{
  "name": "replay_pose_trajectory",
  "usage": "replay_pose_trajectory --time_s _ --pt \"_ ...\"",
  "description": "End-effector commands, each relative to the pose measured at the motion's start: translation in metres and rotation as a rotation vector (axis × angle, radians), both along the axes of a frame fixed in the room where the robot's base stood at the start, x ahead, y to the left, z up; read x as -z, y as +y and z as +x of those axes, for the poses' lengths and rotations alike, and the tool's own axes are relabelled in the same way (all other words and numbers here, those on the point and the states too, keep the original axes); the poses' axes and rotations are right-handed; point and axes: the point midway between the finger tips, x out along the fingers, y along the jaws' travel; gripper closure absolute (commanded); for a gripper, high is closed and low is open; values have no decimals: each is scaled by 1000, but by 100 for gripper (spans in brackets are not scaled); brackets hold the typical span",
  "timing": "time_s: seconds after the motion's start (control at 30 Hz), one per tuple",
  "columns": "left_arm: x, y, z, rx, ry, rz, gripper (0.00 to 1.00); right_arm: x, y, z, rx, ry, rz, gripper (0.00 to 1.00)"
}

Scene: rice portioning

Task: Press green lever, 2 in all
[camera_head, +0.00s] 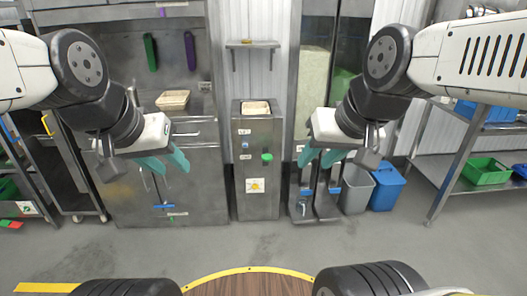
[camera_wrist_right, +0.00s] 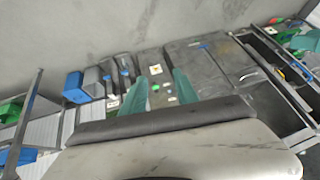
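The green lever (camera_head: 267,157) is a small green knob on the front of a narrow metal dispenser (camera_head: 258,204) straight ahead. It also shows in the right wrist view (camera_wrist_right: 155,88), seen between my fingers and beyond them. My left gripper (camera_head: 165,163) has teal fingers spread apart, empty, in the air left of the dispenser. My right gripper (camera_head: 322,157) is open and empty, in the air right of the dispenser. Neither gripper touches the lever. A light tray (camera_head: 256,107) sits in the dispenser's top.
A metal cabinet (camera_head: 185,190) with a basket (camera_head: 172,99) stands left of the dispenser. Grey (camera_head: 356,188) and blue bins (camera_head: 387,186) stand to the right, near a shelf holding a green crate (camera_head: 486,171). The floor in front of the dispenser is clear.

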Motion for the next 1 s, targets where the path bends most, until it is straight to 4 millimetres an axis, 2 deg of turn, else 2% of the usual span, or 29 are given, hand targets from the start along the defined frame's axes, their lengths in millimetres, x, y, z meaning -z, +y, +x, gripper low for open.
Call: replay_pose_trajectory --time_s 0.03,0.2,1.0 --pt "0 0 0 0 0 0 64 0 0 0 0 0 0 70" --pt "0 0 0 0 0 0 64 0 0 0 0 0 0 100" --pt "0 0 0 0 0 0 64 0 0 0 0 0 0 100"
